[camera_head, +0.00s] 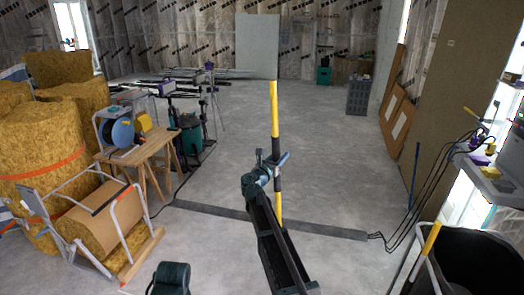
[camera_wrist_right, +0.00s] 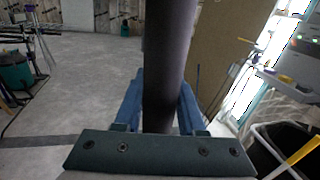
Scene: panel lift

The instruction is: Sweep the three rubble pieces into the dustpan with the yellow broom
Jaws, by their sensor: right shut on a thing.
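The yellow broom shows as an upright pole with yellow and black bands (camera_head: 274,100). My right gripper (camera_head: 279,168) is shut around a dark band of this pole, in the middle of the head view. In the right wrist view the dark pole (camera_wrist_right: 168,60) stands between the two blue fingers (camera_wrist_right: 158,112). The broom's lower end is partly hidden behind my right arm, and I cannot make out its head. I see no rubble pieces and no dustpan that I can identify. My left gripper is not in view.
A dark strip (camera_head: 215,211) crosses the floor, with cables at its right end. A black bin (camera_head: 480,262) with a yellow-ended stick stands at the lower right. A wooden sawhorse table (camera_head: 140,147) and a roll on a frame (camera_head: 100,222) stand left. The floor beyond is open.

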